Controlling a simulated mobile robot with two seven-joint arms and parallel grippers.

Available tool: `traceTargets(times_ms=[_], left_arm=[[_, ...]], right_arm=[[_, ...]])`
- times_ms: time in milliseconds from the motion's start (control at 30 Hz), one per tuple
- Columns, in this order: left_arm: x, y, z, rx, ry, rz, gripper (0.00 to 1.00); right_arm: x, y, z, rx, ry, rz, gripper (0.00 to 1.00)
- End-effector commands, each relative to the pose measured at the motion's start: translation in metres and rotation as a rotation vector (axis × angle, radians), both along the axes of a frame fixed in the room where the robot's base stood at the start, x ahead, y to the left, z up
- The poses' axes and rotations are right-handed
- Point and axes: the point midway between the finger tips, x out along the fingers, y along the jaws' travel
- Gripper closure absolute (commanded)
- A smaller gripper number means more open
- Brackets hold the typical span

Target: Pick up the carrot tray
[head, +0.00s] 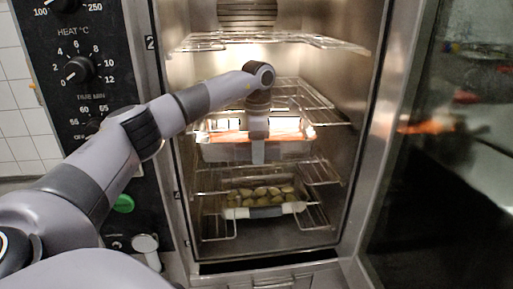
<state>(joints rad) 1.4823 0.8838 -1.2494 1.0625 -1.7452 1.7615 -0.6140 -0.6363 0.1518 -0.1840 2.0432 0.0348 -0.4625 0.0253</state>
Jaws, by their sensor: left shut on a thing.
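The carrot tray (219,153) is a pale metal tray with orange carrots in it, inside the open oven at the middle rack level. My left gripper (258,157) reaches in from the left and points down at the tray's front wall. It is shut on the front rim of the tray. The gripper and wrist cover part of the carrots and the front wall. I cannot tell whether the tray rests on its rack or is lifted. My right gripper is not in view.
A second tray (287,208) with greenish round items sits on the lower rack. An empty wire rack (205,42) is above. The oven's glass door (440,150) stands open on the right. The control panel (85,100) with knobs is on the left, close to my left arm.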

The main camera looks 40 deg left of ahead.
Motion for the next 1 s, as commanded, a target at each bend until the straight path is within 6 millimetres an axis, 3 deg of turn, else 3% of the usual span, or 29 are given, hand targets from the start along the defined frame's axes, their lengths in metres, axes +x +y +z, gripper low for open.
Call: traceTargets(times_ms=[1000], left_arm=[[-0.07,-0.088,0.002,0.001,-0.005,-0.002,1.0]], right_arm=[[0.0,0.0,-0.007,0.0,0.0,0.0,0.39]])
